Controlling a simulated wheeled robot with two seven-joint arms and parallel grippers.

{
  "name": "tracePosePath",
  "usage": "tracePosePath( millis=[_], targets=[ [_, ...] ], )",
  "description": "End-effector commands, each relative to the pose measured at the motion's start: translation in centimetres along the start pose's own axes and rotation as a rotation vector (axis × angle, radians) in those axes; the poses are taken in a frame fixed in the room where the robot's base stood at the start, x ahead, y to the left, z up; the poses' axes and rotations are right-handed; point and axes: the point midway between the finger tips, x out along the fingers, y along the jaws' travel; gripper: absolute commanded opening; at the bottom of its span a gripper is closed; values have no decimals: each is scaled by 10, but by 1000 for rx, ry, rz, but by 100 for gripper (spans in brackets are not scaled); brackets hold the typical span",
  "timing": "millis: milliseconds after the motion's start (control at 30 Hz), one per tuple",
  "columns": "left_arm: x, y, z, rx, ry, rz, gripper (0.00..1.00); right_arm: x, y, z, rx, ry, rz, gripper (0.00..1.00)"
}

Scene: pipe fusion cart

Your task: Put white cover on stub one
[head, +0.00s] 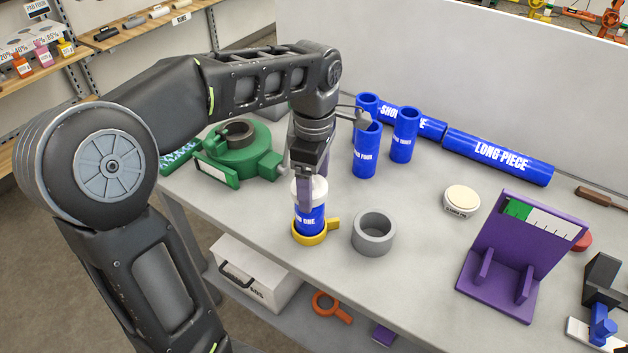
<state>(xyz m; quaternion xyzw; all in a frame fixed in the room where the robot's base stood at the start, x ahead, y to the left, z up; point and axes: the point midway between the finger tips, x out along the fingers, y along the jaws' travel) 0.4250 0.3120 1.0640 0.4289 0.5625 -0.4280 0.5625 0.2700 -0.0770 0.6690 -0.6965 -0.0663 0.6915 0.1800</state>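Stub one (311,222) is a blue cylinder marked "ONE", upright in a yellow ring with a handle (330,227) on the table. The white cover (320,187) is at the top of stub one; I see no gap between them, but whether it is fully seated I cannot tell. My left gripper (306,188) points down at the cover, with one finger in front of the cover and the stub's upper part. The other finger is mostly hidden, so its grip is unclear. My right gripper is out of view.
A grey ring (373,234) stands just right of stub one. Several blue stubs (366,155) stand behind, near blue pipes (498,157). A green clamp device (240,155) is left, a round cream-topped tin (462,201) and purple stand (510,255) right. The front table middle is clear.

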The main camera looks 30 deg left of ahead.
Motion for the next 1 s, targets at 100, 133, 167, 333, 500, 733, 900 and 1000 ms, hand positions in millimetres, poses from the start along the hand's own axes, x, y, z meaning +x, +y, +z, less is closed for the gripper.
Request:
tracePosePath(
  millis=[100,133,167,333,500,733,900,1000],
  targets=[
    [0,0,0,0,0,0,90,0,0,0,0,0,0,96],
    [0,0,0,0,0,0,93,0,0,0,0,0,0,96],
    [0,0,0,0,0,0,95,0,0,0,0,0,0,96],
    [0,0,0,0,0,0,95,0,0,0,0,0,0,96],
    [0,0,0,0,0,0,95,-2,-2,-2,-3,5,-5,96],
    [-26,1,1,1,-1,5,95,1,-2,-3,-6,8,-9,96],
    [-64,0,0,1,-1,1,95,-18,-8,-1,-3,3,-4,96],
    [-74,0,0,0,0,-1,95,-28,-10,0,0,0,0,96]
  ],
)
